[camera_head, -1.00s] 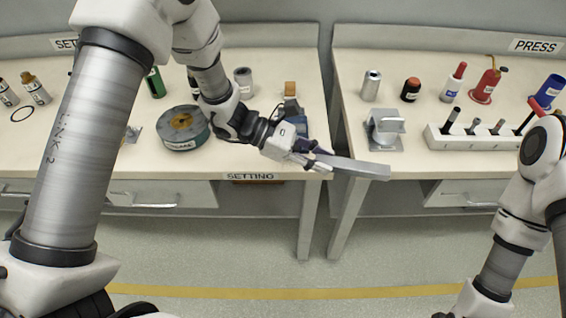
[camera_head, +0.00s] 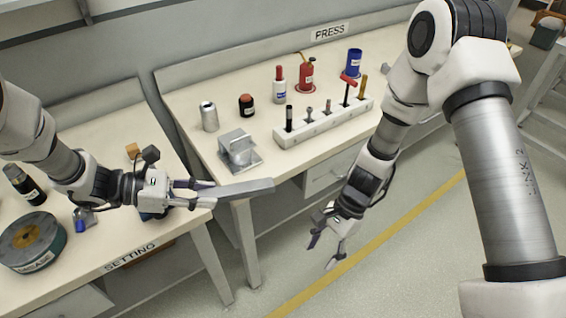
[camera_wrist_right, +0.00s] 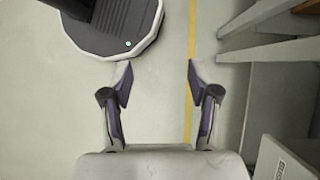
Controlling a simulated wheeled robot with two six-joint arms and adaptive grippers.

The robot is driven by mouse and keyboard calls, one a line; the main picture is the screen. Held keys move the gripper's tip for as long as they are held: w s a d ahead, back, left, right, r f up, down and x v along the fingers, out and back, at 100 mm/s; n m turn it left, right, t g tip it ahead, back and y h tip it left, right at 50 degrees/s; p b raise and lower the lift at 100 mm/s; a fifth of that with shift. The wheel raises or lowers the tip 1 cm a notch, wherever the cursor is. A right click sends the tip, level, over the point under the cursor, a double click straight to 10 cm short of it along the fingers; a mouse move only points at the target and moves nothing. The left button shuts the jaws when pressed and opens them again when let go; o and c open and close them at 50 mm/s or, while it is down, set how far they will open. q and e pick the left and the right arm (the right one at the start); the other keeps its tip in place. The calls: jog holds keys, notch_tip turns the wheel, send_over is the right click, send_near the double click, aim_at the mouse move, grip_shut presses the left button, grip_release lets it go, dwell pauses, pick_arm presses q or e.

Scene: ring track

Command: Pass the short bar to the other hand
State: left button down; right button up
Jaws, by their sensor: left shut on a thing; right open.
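The short bar (camera_head: 240,189) is a flat grey metal piece in the head view. My left gripper (camera_head: 205,194) is shut on one end of it. My right gripper (camera_head: 328,247) is open and empty, lower and to the right of the bar, over the floor. In the right wrist view its two fingers (camera_wrist_right: 158,85) are spread with only floor between them. The bar does not show in the right wrist view.
The PRESS table (camera_head: 185,92) holds a metal block fixture (camera_head: 238,151), a white tool rack (camera_head: 325,124) and several bottles. Open floor with a yellow line (camera_head: 395,232) lies in front.

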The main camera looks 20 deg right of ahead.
jog(key=w+a+r+m+t+y, duration=0.2)
jog(key=w+a+r+m+y, duration=0.15)
jog(key=w+r, duration=0.5)
jog(key=y, duration=0.4)
send_near(238, 188)
jog(key=shift+m+t, duration=0.25)
jog(key=shift+t, duration=0.15)
jog(key=x, duration=1.1)
jog(key=shift+s+a, duration=0.15)
jog(key=shift+s, duration=0.1)
grip_shut()
pick_arm(q)
jog(key=c, duration=0.8)
grip_release()
jog(key=shift+o, duration=0.2)
jog(key=shift+a+r, duration=0.1)
